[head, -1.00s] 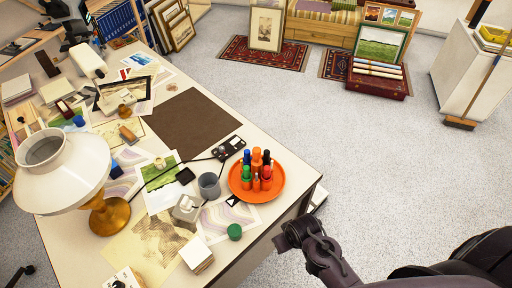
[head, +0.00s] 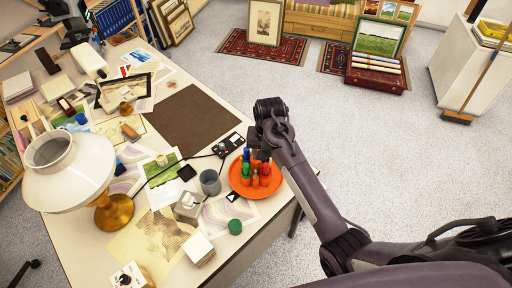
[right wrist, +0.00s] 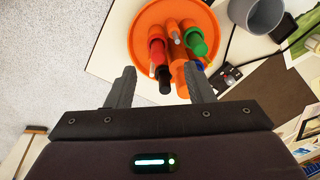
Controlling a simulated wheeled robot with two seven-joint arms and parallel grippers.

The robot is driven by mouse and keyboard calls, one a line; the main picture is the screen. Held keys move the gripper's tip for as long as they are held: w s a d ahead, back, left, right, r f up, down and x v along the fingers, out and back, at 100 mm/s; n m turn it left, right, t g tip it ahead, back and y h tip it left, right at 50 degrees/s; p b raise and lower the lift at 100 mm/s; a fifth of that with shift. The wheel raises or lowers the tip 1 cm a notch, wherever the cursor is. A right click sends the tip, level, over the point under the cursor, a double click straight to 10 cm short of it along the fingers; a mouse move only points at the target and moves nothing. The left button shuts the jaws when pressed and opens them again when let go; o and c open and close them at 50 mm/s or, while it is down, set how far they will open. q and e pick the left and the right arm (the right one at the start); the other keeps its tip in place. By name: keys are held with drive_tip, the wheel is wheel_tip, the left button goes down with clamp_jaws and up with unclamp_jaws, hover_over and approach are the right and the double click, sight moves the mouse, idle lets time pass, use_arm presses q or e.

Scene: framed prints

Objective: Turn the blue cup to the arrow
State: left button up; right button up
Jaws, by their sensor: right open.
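A grey-blue cup (head: 210,184) stands upright on the table, just left of the orange tray; I can see no handle on it. It also shows at the top right of the right wrist view (right wrist: 254,16). A small black triangle (head: 233,197), which looks like the arrow, lies between cup and tray. My right gripper (right wrist: 160,87) is open and empty. Its fingers point toward the tray's bottles, with the cup off to one side. In the head view its fingers are largely hidden behind my wrist. My left gripper is not in view.
The round orange tray (head: 238,185) holds several coloured bottles (head: 256,168). A green lid (head: 235,227), a small grey box (head: 187,205), a black device (head: 229,144) with a cable and a white lamp (head: 66,180) surround the cup. A brown mat (head: 192,118) is bare.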

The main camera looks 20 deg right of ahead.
drive_tip(key=w+r, duration=0.1)
drive_tip(key=w, duration=0.1)
drive_tip(key=w+r+m, duration=0.1)
drive_tip(key=w, duration=0.1)
drive_tip(key=w+a+r+m, duration=0.1)
drive_tip(key=w, duration=0.1)
drive_tip(key=shift+w+a+g, duration=0.1)
drive_tip(key=shift+w+g, duration=0.1)
drive_tip(key=shift+g, duration=0.2)
drive_tip(key=p, duration=0.1)
hover_over(256, 163)
drive_tip(key=w, duration=0.2)
drive_tip(key=shift+s+d+f, duration=0.1)
drive_tip(key=shift+f, duration=1.85)
drive_tip(key=shift+s+d+f, duration=0.1)
drive_tip(key=shift+f, duration=1.8)
drive_tip(key=shift+w, duration=0.1)
clamp_jaws()
